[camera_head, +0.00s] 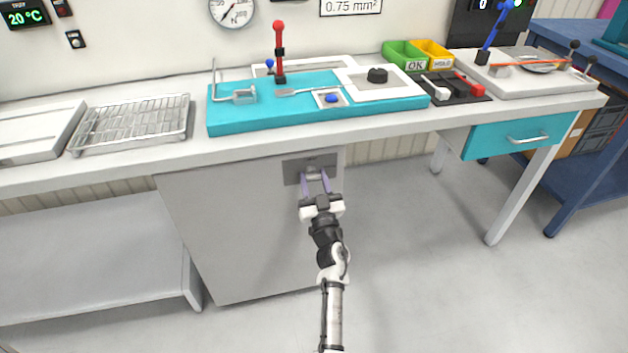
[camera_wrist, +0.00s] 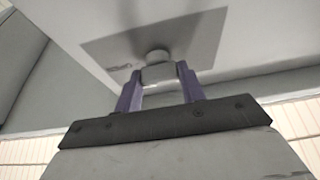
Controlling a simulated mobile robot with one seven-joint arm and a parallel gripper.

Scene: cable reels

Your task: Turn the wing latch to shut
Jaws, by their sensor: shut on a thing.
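The wing latch (camera_wrist: 157,72) is a small grey knob piece on a darker grey plate (camera_wrist: 197,40) fixed to the front of the grey cabinet under the bench. In the head view the latch (camera_head: 314,176) sits near the cabinet's upper right, just below the bench edge, and the plate (camera_head: 292,168) shows around it. My gripper (camera_head: 315,180) reaches up to it from below. In the wrist view the two purple fingers of my gripper (camera_wrist: 157,84) are closed on the latch's sides. The fingers hide part of the latch, and I cannot tell its exact turn angle.
The bench top overhangs just above the latch. A turquoise board (camera_head: 240,115) with tools and a wire rack (camera_head: 135,122) lie on the bench. A bench leg (camera_head: 515,190) stands to the right. The floor (camera_head: 420,260) right of my arm is clear.

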